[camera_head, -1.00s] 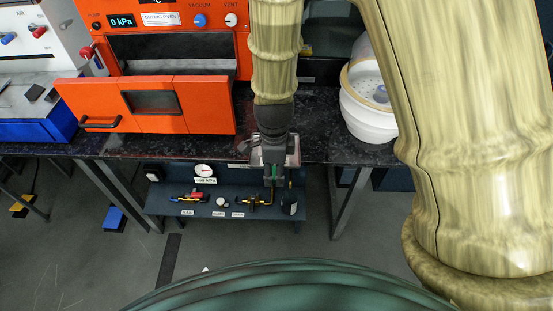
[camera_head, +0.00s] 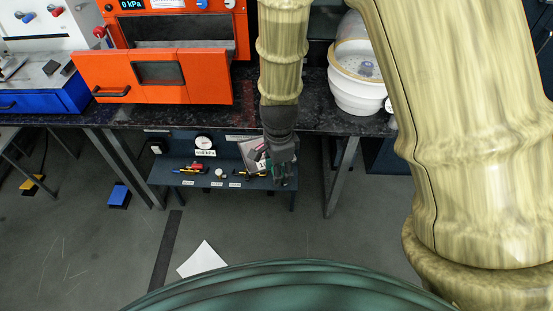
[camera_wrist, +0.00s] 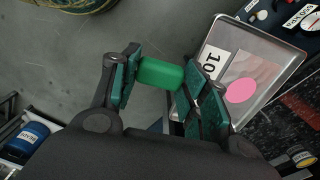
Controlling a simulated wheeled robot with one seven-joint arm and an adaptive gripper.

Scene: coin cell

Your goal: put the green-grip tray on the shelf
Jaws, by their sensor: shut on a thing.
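My gripper (camera_wrist: 163,76) is shut on the green grip (camera_wrist: 160,73) of the tray in the wrist view. The tray (camera_wrist: 274,65) is a shallow clear or metal plate with a white "10" label and a pink disc. It extends to the right of the fingers and looks tilted. In the head view my gripper (camera_head: 283,163) is below the bench's front edge, and the tray (camera_head: 250,150) shows just left of it, partly hidden. The orange drying oven (camera_head: 240,30) has its front door (camera_head: 205,78) open; a grey surface (camera_head: 175,33) shows inside.
The dark bench (camera_head: 290,112) carries the oven, a white tub (camera_head: 355,92) at right and a blue box (camera_head: 45,97) at left. A low panel with valves and a gauge (camera_head: 203,143) sits under the bench. White paper (camera_head: 203,260) lies on open floor.

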